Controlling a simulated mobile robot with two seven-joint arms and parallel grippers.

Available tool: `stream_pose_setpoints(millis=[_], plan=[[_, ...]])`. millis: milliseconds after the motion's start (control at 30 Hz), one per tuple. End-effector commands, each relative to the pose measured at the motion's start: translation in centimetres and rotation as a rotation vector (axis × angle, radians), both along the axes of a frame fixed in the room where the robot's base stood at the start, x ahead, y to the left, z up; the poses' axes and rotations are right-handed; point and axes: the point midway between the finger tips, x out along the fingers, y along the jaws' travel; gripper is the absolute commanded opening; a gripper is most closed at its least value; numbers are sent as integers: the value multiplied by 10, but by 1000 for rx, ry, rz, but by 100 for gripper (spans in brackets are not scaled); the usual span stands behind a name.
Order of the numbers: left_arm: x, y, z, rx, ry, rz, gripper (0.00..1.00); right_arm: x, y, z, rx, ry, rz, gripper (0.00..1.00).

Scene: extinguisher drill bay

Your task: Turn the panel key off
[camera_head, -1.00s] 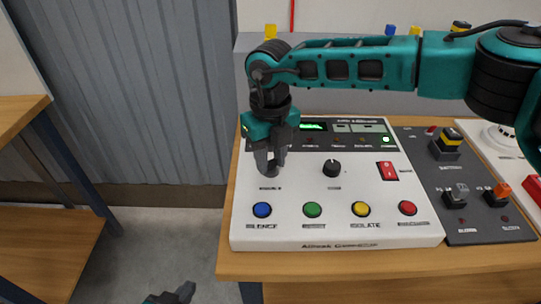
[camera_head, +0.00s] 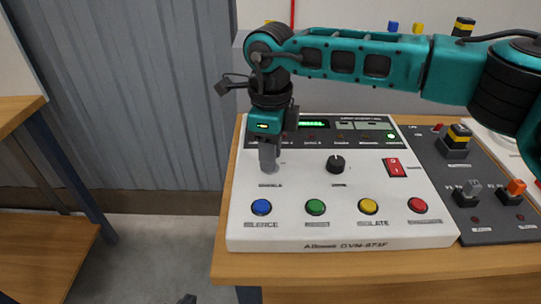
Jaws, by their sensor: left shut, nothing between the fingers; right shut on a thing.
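The white alarm panel (camera_head: 300,232) stands on the wooden table. My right gripper (camera_head: 269,166) comes down from above onto the panel's left part, over the "ENABLE" label. It is shut on the panel key, which its fingers hide, so the key's angle cannot be read. A black knob (camera_head: 336,164) sits to the right of it, apart from the fingers. My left gripper (camera_head: 187,299) shows only as a small dark tip at the bottom edge; it is shut and empty, away from the panel.
The panel's front row has blue (camera_head: 261,207), green (camera_head: 315,207), yellow (camera_head: 368,206) and red (camera_head: 417,205) buttons. A red rocker switch (camera_head: 394,167) is at the right. A dark grey board (camera_head: 470,228) with switches adjoins the panel. A grey corrugated wall stands behind.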

Motion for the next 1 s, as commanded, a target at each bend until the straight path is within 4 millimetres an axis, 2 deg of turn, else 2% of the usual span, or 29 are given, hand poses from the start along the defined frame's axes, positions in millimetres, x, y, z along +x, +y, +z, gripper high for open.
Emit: stream_pose_setpoints(millis=[400,1000], plan=[[5,-6,1,-12,-10,-8,0,0,0,0,1,-1,220,1],[5,-6,0,-12,-10,-8,0,0,0,1,1,-2,262,1]])
